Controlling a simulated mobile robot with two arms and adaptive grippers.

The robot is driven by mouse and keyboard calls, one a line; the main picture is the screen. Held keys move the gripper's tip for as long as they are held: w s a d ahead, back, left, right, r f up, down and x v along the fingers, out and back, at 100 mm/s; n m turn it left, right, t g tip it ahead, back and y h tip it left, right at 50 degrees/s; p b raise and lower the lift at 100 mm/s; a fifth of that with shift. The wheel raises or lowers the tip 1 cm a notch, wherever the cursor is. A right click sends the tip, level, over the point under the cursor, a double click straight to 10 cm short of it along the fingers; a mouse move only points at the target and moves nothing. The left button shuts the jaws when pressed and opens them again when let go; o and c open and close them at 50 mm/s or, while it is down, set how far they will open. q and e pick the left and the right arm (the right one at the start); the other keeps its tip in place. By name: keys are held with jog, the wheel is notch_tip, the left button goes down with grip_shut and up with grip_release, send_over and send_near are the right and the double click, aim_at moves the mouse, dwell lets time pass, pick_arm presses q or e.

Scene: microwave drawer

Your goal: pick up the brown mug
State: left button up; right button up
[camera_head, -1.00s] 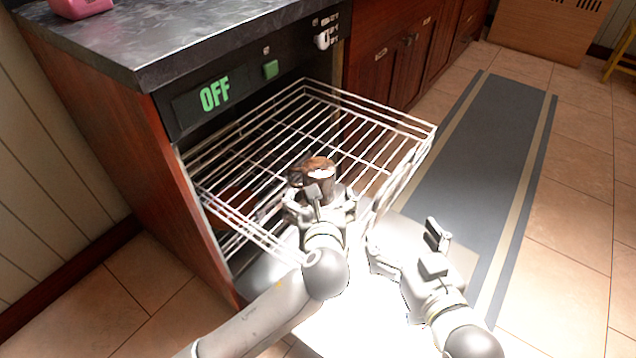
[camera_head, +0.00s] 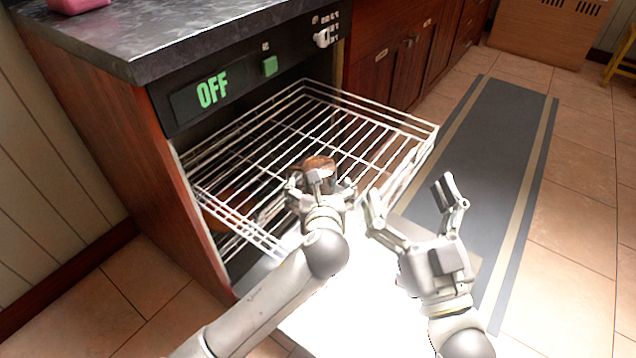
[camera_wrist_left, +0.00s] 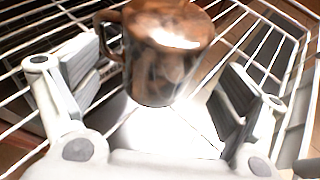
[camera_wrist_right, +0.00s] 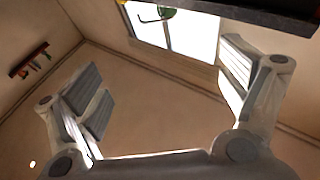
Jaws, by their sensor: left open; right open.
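The brown mug (camera_head: 318,163) sits on the pulled-out wire rack (camera_head: 405,122), near its front. It is glossy, and its lower part is hidden behind my left gripper in the head view. In the left wrist view the mug (camera_wrist_left: 168,55) stands between and ahead of the spread fingers, with its handle (camera_wrist_left: 107,38) on the left. My left gripper (camera_head: 322,184) is open, with visible gaps between its fingers and the mug. My right gripper (camera_head: 411,190) is open and empty, right of the rack's front corner.
Wooden cabinets (camera_head: 400,58) stand behind the rack. A grey striped rug (camera_head: 490,150) lies on the tiled floor to the right. The rack's raised wire sides surround the mug area.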

pick_arm(q)
jog(key=shift+b+x, duration=0.55)
jog(key=shift+x, duration=0.7)
pick_arm(e)
jog(key=shift+s+r+t+y, duration=0.15)
jog(key=shift+s+r+t, duration=0.45)
jog(key=shift+r, duration=0.25)
jog(key=shift+s+r+t+y, duration=0.2)
jog(key=shift+s+r+t, duration=0.15)
jog(key=shift+r+t, duration=0.4)
jog(key=shift+s+r+t+y, duration=0.15)
jog(key=shift+s+r+t, duration=0.4)
jog(key=shift+r, duration=0.35)
pick_arm(q)
jog(key=c, duration=1.4)
jog(key=shift+r, duration=0.15)
pick_arm(e)
jog(key=shift+w+f, duration=0.1)
jog(key=shift+w, duration=0.15)
